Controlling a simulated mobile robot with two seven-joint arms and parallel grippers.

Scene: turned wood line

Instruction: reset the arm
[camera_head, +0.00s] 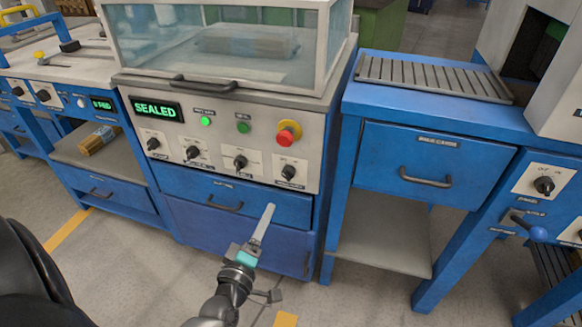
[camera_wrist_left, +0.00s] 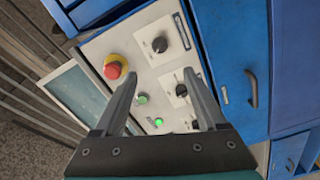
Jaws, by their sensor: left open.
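My left gripper (camera_head: 268,210) is in front of the blue drawers of the middle machine, below its grey control panel (camera_head: 222,138). In the left wrist view its two fingers (camera_wrist_left: 160,73) are spread apart with nothing between them. Whether the fingertips touch the drawer front cannot be told. My right gripper is not in view.
A clear-walled chamber (camera_head: 125,50) with a handle tops the machine, whose display reads SEALED (camera_head: 156,109). A blue bench (camera_head: 436,142) with a drawer and slatted top stands right. A wooden block (camera_head: 97,140) lies on the left shelf. Open floor shows in front.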

